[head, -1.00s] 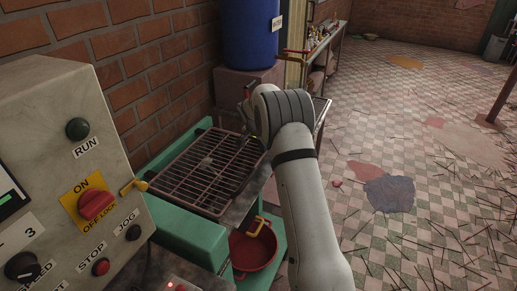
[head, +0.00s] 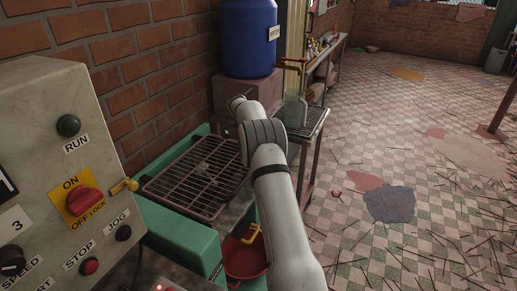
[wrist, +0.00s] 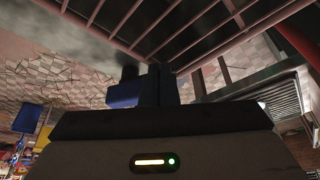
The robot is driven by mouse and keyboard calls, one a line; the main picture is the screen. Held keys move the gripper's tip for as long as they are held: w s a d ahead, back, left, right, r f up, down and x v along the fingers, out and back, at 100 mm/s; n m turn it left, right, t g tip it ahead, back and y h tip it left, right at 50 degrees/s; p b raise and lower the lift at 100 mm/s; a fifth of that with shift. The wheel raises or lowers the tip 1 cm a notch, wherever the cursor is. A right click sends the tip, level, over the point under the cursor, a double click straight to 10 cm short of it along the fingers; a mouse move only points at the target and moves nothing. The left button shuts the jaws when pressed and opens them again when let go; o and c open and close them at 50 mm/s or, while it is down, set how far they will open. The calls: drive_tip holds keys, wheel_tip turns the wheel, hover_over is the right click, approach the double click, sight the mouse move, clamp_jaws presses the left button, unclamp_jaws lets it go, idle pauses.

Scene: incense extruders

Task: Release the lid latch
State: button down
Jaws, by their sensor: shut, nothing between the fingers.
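The barred lid (head: 196,178), a dark reddish grille, lies flat over the green machine frame (head: 180,232). Its bars also cross the top of the wrist view (wrist: 190,25). A yellow handle (head: 250,234) sits at the frame's right side above a red bucket; it may be the latch, but I cannot tell. My gripper (wrist: 155,70) is shut and empty, close to the grille bars in the wrist view. I cannot tell whether it touches them. In the head view my arm stands over the lid's right edge and the fingertips cannot be made out.
A control panel (head: 60,185) with a yellow side knob (head: 125,186) stands at the left. The red bucket (head: 246,262) is below the frame. A blue drum (head: 247,40) and a glass jug (head: 295,108) are behind. The floor at the right is open, with scattered sticks.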

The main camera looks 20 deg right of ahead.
drive_tip(key=shift+s+d, duration=0.1)
drive_tip(key=shift+d, duration=0.15)
drive_tip(key=shift+w+d+m+g+p, duration=0.2)
drive_tip(key=shift+m+g+p, duration=0.1)
drive_tip(key=shift+m, duration=0.25)
drive_tip(key=shift+w+d+m+g+p, duration=0.15)
drive_tip(key=shift+m+g+p, duration=0.1)
drive_tip(key=shift+m, duration=0.3)
drive_tip(key=shift+d+m, duration=0.1)
drive_tip(key=shift+m, duration=0.2)
drive_tip(key=shift+w+d+m+g+p, duration=0.1)
drive_tip(key=shift+d+m+g+p, duration=0.2)
drive_tip(key=shift+m+p, duration=0.25)
drive_tip(key=shift+d, duration=0.5)
drive_tip(key=shift+w, duration=0.1)
idle(1.0)
